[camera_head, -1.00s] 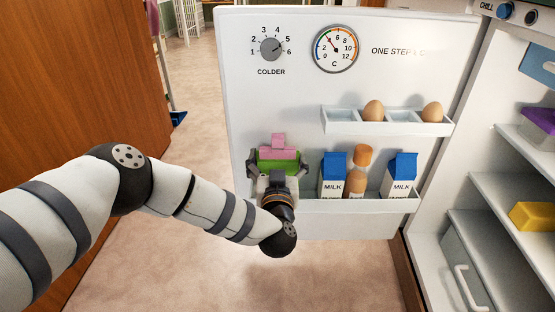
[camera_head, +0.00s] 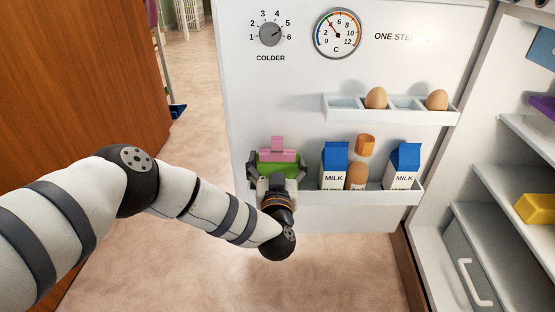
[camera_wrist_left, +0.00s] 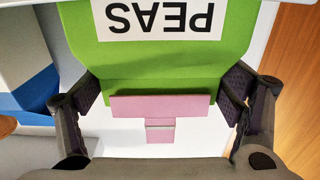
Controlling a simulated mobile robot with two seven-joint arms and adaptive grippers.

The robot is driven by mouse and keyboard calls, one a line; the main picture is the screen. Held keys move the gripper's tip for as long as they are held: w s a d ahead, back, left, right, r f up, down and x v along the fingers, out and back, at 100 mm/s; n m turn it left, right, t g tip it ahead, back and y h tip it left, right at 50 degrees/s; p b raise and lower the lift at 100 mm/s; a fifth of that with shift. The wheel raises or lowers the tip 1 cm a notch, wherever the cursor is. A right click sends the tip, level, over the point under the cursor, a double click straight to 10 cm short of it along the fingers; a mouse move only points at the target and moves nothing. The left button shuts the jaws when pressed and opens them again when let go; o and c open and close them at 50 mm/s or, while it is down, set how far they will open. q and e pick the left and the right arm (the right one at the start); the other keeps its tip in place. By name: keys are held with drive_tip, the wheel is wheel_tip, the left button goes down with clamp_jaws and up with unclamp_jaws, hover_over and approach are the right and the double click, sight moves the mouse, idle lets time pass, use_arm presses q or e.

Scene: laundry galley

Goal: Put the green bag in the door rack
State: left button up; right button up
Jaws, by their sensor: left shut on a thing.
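The green bag (camera_head: 266,169), with a pink clip on top, is at the left end of the lower door rack (camera_head: 345,197). The left wrist view shows its green face (camera_wrist_left: 160,62) and an upside-down PEAS label. My left gripper (camera_head: 277,173) is shut on the bag, with a finger at each side near the pink clip (camera_wrist_left: 160,106). My gripper and wrist hide the bag's lower part, so I cannot tell whether it touches the rack floor. My right gripper is not in view.
The lower rack also holds two milk cartons (camera_head: 335,166) (camera_head: 404,167) and an orange-capped bottle (camera_head: 357,177), right of the bag. An upper rack (camera_head: 345,108) holds two eggs. Fridge shelves stand at right, a wooden panel (camera_head: 80,75) at left.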

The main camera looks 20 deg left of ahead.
use_arm(q)
drive_tip(key=shift+f+b, duration=0.6)
drive_tip(key=shift+f, duration=0.75)
drive_tip(key=o, duration=1.4)
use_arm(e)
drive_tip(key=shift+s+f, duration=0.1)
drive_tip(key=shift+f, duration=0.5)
use_arm(q)
drive_tip(key=shift+c, duration=0.4)
drive_tip(key=shift+s, duration=0.15)
drive_tip(key=p+v, duration=0.7)
drive_tip(key=v, duration=0.6)
drive_tip(key=shift+s+d, duration=0.15)
drive_tip(key=shift+s, duration=0.2)
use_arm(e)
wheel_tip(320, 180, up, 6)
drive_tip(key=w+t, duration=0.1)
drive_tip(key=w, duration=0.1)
